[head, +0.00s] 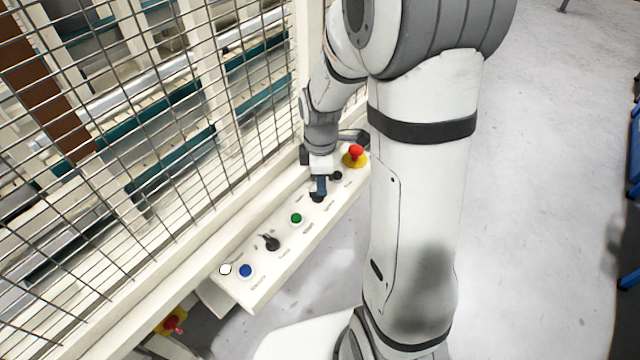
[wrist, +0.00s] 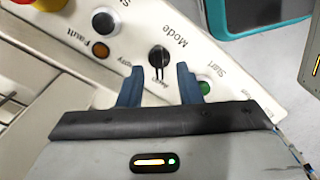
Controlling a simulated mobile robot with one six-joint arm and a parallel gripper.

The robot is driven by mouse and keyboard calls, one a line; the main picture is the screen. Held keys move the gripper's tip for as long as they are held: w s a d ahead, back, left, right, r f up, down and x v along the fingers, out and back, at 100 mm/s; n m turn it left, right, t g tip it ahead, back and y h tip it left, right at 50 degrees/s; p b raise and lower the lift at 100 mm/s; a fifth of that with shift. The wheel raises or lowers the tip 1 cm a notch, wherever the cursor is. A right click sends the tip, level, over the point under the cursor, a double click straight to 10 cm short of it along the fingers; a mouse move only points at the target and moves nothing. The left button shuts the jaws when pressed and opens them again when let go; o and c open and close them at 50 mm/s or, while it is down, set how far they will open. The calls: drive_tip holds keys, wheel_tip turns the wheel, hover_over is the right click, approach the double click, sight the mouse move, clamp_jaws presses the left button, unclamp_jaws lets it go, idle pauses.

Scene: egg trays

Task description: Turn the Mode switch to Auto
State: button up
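The Mode switch (wrist: 158,56) is a black rotary knob on the cream control panel (wrist: 226,72). In the wrist view its handle points toward my gripper, and the word Mode is printed above it. The small position labels beside it are partly hidden by my fingers and hard to read. My gripper (wrist: 160,70) is open, its two blue fingers apart on either side of the knob's handle end. I cannot tell whether they touch it. In the head view my gripper (head: 319,187) points down at the panel (head: 262,287), mostly covering the switch.
A green Start button (wrist: 205,88) is close beside the right finger. An orange Fault light (wrist: 99,49) and a black knob (wrist: 103,22) lie to the left. A red emergency button (head: 356,152) sits at the panel's far end. Wire fencing (head: 150,130) runs behind the panel.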

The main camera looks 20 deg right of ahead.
drive_tip(key=shift+r, duration=2.15)
drive_tip(key=shift+p, duration=0.3)
drive_tip(key=s+r+m+t+p, duration=0.1)
drive_tip(key=s+r+m+p, duration=0.4)
drive_tip(key=r, duration=0.6)
drive_tip(key=s+r+m+t+p, duration=0.1)
drive_tip(key=s+r+m+p, duration=0.4)
drive_tip(key=s+r+m, duration=0.4)
drive_tip(key=shift+a+r+m+t+p, duration=0.3)
drive_tip(key=shift+r+m+p, duration=0.1)
drive_tip(key=shift+r+m, duration=0.4)
drive_tip(key=shift+s, duration=0.1)
